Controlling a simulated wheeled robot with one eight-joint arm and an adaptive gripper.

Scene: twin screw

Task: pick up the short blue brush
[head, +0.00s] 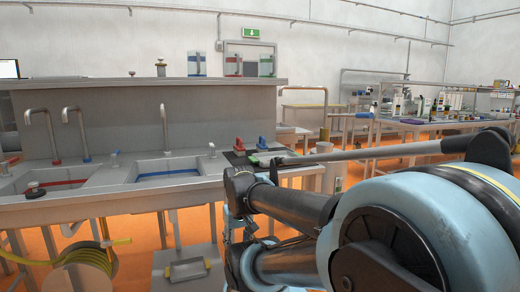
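A small blue item (262,143), which looks like the short blue brush, stands on a dark mat at the right end of the sink counter. Its lower part is small and hard to make out. A similar red item (239,145) stands just left of it. My arm fills the lower right of the head view, with its near links to the right of and below the blue item. My gripper does not show, so its state and its place relative to the brush cannot be seen.
The steel counter (105,199) has two sinks with taps at the left. A green item (272,156) lies near the brush. A grey rod (380,152) slants above my arm. A yellow hose reel (88,265) hangs below. Orange floor shows beyond, before the benches (440,123).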

